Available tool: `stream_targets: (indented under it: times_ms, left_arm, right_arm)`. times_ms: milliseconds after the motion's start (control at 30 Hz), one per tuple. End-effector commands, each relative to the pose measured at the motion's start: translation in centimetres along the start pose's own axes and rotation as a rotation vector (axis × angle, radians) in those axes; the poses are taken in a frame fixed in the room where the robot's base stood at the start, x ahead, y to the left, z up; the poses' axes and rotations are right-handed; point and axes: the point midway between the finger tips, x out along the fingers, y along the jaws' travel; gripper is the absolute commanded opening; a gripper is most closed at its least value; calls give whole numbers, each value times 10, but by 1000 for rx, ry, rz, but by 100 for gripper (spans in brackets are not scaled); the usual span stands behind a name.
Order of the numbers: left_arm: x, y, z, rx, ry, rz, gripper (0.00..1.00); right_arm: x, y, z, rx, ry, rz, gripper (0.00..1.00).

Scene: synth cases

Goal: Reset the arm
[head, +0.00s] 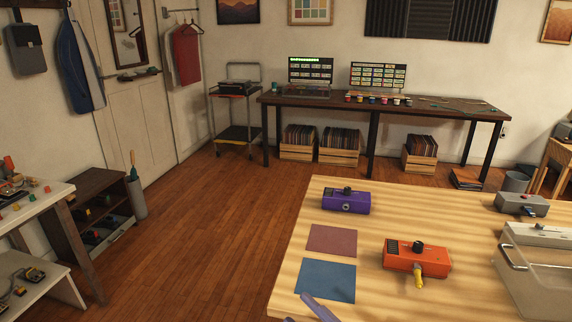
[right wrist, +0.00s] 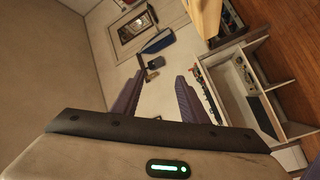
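My right gripper (head: 306,310) shows only by its pale purple fingertips at the bottom edge of the head view, by the near left part of the light wooden table (head: 375,195). In the right wrist view the two ridged fingers of the right gripper (right wrist: 157,95) stand well apart with nothing between them. The wrist view is tilted and looks toward a wall, a door and shelves. My left gripper is in neither view.
On the table are a purple box (head: 345,202), an orange box (head: 415,259), a grey box (head: 522,204), a mauve mat (head: 331,240), a blue mat (head: 328,280) and a pale case (head: 540,262). Wooden floor (head: 215,230) lies open left of the table.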

Motion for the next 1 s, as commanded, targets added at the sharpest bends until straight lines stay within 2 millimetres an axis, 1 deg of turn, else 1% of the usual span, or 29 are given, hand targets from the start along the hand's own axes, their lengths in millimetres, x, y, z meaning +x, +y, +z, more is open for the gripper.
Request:
stream_targets:
  times_ms: [33, 67, 100, 167, 200, 267, 300, 400, 500, 600, 633, 1000]
  left_arm:
    - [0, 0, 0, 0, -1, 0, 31]
    - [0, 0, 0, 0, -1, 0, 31]
    - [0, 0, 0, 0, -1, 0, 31]
    - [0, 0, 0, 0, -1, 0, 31]
    - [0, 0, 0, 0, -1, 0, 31]
    - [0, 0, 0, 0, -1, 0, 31]
    - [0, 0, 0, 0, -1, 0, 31]
    - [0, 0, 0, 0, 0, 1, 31]
    - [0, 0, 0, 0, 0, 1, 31]
    - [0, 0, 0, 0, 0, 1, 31]
    - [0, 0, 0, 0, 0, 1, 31]
    - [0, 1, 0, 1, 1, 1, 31]
  right_arm:
    - [-23, -15, 20, 147, -126, 22, 40]
    - [-38, -24, 32, 231, -202, 34, 40]
    - [-60, -37, 48, 343, -306, 46, 40]
    - [-94, -60, 69, 498, -453, 57, 40]
    - [-118, -76, 78, 592, -542, 60, 40]
    - [-151, -99, 88, 715, -662, 60, 40]
    - [-172, -114, 91, 788, -733, 57, 40]
    - [-216, -144, 92, 932, -873, 49, 40]
    - [-244, -163, 89, 1023, -962, 41, 40]
    - [-257, -172, 87, 1066, -1003, 36, 40]
    - [-259, -172, 86, 1072, -1009, 36, 40]
    - [-260, -174, 86, 1075, -1012, 34, 40]
